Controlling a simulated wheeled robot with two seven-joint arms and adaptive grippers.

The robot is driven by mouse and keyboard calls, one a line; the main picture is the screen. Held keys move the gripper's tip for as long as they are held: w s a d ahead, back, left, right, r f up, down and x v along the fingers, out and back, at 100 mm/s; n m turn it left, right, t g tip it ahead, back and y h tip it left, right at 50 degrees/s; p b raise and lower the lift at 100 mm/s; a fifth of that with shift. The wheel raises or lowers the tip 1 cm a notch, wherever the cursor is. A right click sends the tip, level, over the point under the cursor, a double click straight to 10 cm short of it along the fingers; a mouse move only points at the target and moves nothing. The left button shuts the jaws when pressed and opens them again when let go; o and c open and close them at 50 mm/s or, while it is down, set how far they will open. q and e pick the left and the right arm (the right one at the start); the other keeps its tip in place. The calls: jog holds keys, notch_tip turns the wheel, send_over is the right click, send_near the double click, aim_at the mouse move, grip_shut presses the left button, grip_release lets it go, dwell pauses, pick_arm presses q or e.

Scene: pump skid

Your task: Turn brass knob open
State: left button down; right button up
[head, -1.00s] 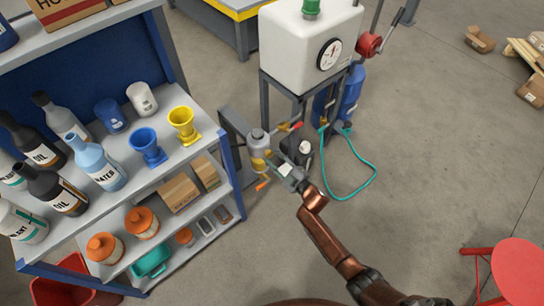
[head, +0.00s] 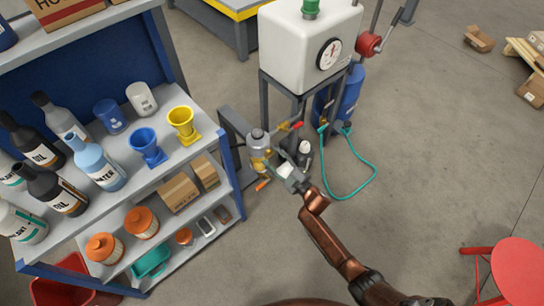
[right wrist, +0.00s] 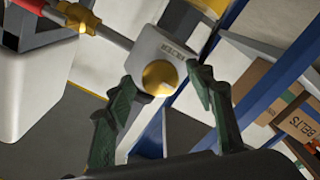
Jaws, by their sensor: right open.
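The brass knob (right wrist: 160,77) shows in the right wrist view as a round yellow face on a grey block (right wrist: 163,48). My right gripper (right wrist: 161,74) is open, with one dark green finger on each side of the knob. The left finger looks very near the knob's edge; I cannot tell whether it touches. A gap shows on the right side. In the head view, my right gripper (head: 277,162) is beside the brass-coloured fittings (head: 259,161) below a grey cylinder (head: 258,141). The knob itself is hard to pick out there. My left gripper is out of view.
A white tank (head: 308,40) with a gauge stands behind. A red-handled lever (head: 292,126) and an orange handle (head: 262,186) are close to the gripper. A shelf (head: 236,188) with bottles and funnels is at left. A teal hose (head: 350,193) lies right.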

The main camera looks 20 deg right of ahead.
jog(key=v, duration=1.1)
jog(key=shift+s, duration=0.1)
